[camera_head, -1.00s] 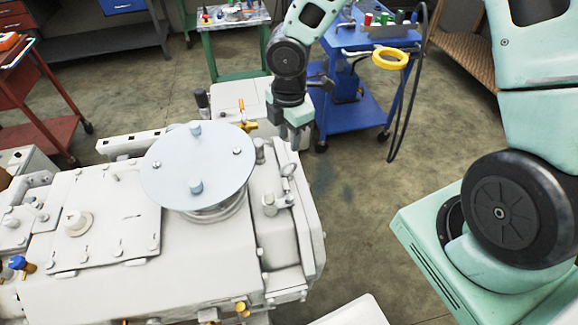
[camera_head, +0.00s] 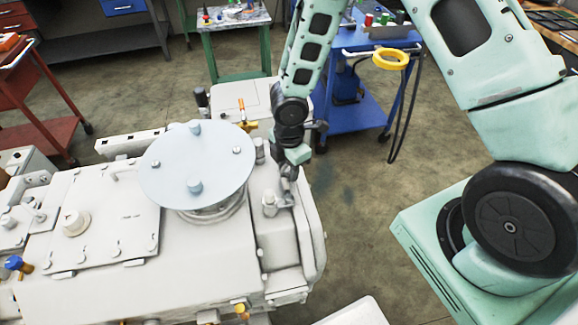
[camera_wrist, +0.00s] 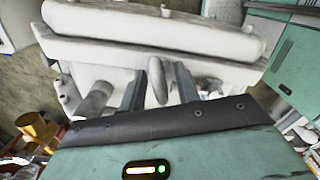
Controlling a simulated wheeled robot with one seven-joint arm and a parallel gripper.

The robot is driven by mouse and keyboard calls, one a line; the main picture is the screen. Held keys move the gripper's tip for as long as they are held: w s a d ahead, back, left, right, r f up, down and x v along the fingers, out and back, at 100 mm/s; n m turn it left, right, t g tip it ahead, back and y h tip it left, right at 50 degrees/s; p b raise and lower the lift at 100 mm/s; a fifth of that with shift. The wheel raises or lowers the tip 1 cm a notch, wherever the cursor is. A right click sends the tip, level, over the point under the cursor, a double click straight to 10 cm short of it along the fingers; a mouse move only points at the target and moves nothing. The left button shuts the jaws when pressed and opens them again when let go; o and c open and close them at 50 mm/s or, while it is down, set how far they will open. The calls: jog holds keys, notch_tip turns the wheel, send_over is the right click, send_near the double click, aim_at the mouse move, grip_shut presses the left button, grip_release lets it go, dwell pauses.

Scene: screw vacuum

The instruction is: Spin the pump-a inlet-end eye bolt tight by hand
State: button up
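The eye bolt (camera_wrist: 157,81) is a pale ring seen nearly edge-on in the wrist view. It stands between the two grey fingers of my gripper (camera_wrist: 158,76), close to the left finger, with a visible gap to the right finger. My gripper is open around it. In the head view my gripper (camera_head: 289,174) points down at the inlet end of the pale pump (camera_head: 185,250) and largely hides the eye bolt. Whether a finger touches the ring, I cannot tell. The bolt's base is hidden.
A pale blue round flange plate (camera_head: 197,165) sits on the pump left of my gripper. A short capped post (camera_head: 270,203) stands close beside my gripper. A blue cart (camera_head: 350,110) with a yellow ring (camera_head: 390,59) stands behind.

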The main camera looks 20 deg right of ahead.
grip_shut()
jog(key=shift+f+m+b, duration=0.15)
jog(key=shift+m+b, duration=0.55)
jog(key=shift+m, duration=0.2)
jog(key=m+b, duration=0.1)
jog(key=m, duration=0.1)
jog(key=shift+m, duration=0.3)
jog(key=shift+r, duration=0.2)
grip_release()
notch_tip(320, 180, up, 17)
jog(key=shift+r+p, duration=0.2)
jog(key=shift+p, duration=0.25)
